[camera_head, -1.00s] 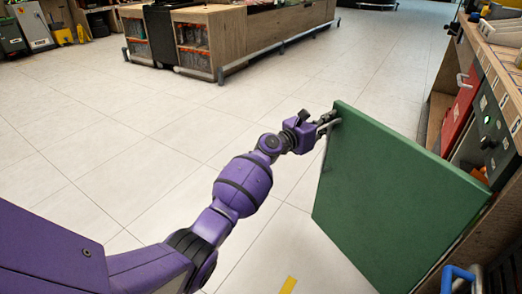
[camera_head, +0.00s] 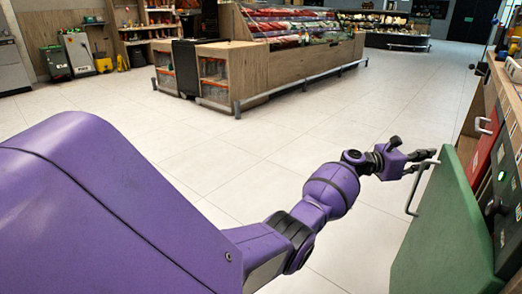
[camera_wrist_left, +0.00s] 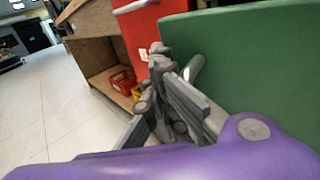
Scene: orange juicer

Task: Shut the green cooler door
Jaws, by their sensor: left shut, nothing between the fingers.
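The green cooler door (camera_head: 449,225) is at the lower right of the head view, standing open at an angle from the cabinet front. Its pale metal handle (camera_head: 412,198) is on the door's left side. My left gripper (camera_head: 428,163) is shut and empty, with its fingers close to the top of the handle. In the left wrist view the shut fingers (camera_wrist_left: 178,85) are in front of the green door (camera_wrist_left: 250,60), beside part of the handle (camera_wrist_left: 194,68). I cannot tell whether they touch it. My right gripper is not in view.
A red door (camera_head: 486,143) with a handle is on the cabinet beyond the green door. The wrist view shows a red basket (camera_wrist_left: 123,80) on a low wooden shelf. A wooden display counter (camera_head: 290,65) stands farther off. The tiled floor (camera_head: 250,140) between is clear.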

